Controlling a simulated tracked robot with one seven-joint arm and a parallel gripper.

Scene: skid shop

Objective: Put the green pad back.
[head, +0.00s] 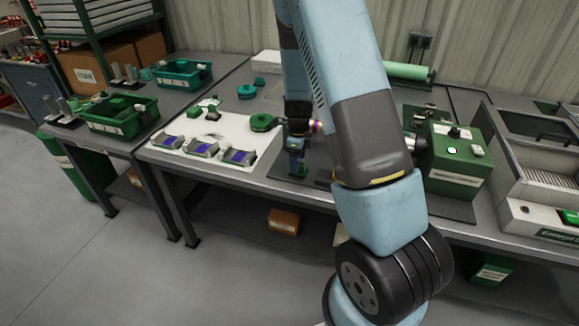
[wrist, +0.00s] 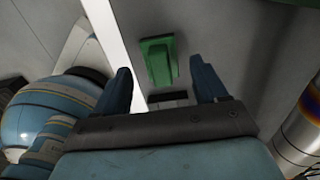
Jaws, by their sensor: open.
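A small green pad (wrist: 158,60) lies on the grey bench top in the wrist view, just ahead of my fingertips and between their lines. It also shows in the head view (head: 302,171) as a small green patch at the foot of my gripper (head: 297,168). In the wrist view my gripper (wrist: 163,76) is open, with one blue finger on each side and nothing held. The white board (head: 170,157) lies to the left of the pad, and its edge shows in the wrist view (wrist: 114,35). My arm hides part of the bench in the head view.
On the board are several grey blocks with blue-violet tops (head: 238,157) and a round green piece (head: 262,122). A green machine (head: 455,172) stands to the right. Green bins (head: 121,121) stand on the left bench. A shiny tinted cylinder (wrist: 302,130) is close at the right.

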